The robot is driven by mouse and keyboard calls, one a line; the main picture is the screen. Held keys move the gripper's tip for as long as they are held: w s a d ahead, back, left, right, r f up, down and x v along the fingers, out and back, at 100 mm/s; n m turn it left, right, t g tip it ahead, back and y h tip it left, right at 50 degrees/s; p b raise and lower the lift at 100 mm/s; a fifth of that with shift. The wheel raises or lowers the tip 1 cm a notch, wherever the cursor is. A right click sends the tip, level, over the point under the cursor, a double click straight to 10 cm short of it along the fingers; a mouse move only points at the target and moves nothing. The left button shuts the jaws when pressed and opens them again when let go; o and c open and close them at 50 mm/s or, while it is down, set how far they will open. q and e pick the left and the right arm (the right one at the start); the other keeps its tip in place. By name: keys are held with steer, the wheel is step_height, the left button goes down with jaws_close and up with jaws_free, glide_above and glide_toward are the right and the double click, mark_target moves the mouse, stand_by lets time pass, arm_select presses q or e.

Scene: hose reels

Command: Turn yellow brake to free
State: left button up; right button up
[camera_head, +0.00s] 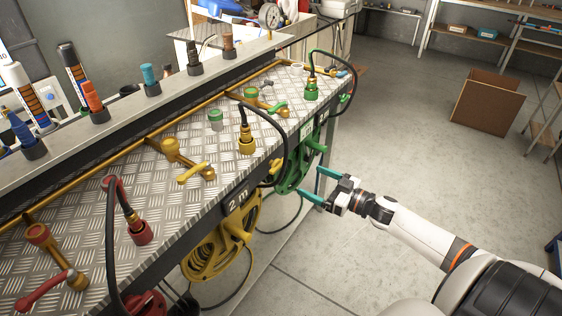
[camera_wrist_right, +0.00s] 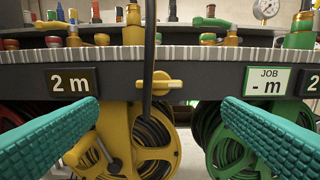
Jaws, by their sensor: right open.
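The yellow brake (camera_wrist_right: 160,84) is a small knob with a horizontal handle on the front panel (camera_wrist_right: 200,80), above the yellow hose reel (camera_wrist_right: 122,150). It also shows in the head view (camera_head: 275,165) as a small yellow patch on the bench's front edge, partly behind a black hose. My right gripper (camera_head: 319,187) is open and empty, with teal fingers. It stands in front of the bench, apart from it, close to the green reel (camera_head: 295,168). In the right wrist view the brake appears between the two fingers, farther off. My left gripper is not in view.
A black hose (camera_wrist_right: 149,60) hangs down just left of the brake. A "2 m" sign (camera_wrist_right: 70,81) and a "JOB - m" sign (camera_wrist_right: 267,81) flank it. Valves and couplings stand on the metal bench top (camera_head: 150,200). The floor (camera_head: 400,140) to the right is open.

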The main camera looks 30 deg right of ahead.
mark_target(280, 167)
steer(key=x, duration=1.1)
steer(key=shift+s, duration=0.1)
steer(key=c, duration=1)
